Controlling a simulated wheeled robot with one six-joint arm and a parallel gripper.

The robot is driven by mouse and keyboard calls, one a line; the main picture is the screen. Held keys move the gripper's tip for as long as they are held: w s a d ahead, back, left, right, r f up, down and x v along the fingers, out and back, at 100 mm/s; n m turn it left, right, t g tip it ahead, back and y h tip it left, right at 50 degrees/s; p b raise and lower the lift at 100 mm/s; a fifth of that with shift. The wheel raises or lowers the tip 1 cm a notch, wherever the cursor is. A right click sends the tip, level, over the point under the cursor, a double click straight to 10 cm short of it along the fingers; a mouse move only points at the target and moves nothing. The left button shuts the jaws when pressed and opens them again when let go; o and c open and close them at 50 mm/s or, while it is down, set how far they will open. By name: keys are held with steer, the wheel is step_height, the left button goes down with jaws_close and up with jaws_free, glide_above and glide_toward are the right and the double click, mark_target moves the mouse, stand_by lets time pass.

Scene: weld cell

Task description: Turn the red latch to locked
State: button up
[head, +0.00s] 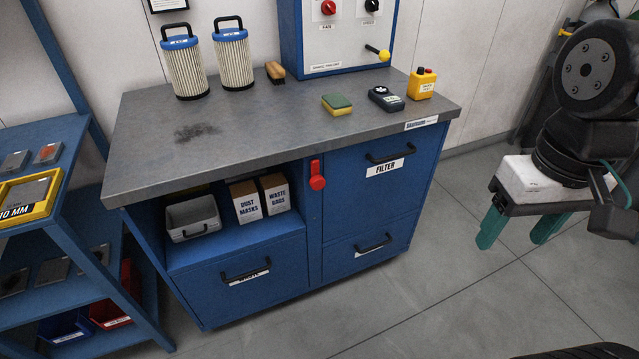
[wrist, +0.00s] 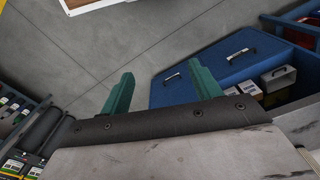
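The red latch (head: 317,178) is on the front of the blue cabinet (head: 314,235), on the upright strip between the open shelf and the FILTER drawer (head: 370,170). Its round knob is at the lower end and its narrow part points up. My gripper (head: 517,236) is at the right in the head view, well apart from the latch, over the floor. Its two green fingers are spread with nothing between them. They also show in the wrist view (wrist: 158,95), with the cabinet beyond them. I cannot make out the latch in the wrist view.
The grey worktop (head: 260,125) holds two filter cylinders (head: 208,62), a brush, a sponge, a dark meter and a yellow button box (head: 421,84). A blue shelf rack (head: 75,235) stands at the left. The floor (head: 440,270) before the cabinet is clear.

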steer(key=w+a+f+n+g, duration=0.1)
steer(key=w+a+f+g, duration=0.1)
steer(key=w+f, duration=0.3)
steer(key=n+t+y, duration=0.3)
steer(key=t+y, duration=0.4)
steer(key=t, duration=1.1)
glide_toward(318, 186)
steer(key=w, duration=0.1)
steer(key=x, duration=0.7)
steer(key=shift+w+a, duration=0.15)
steer(key=shift+w, duration=0.1)
jaws_close()
steer(key=shift+a, duration=0.1)
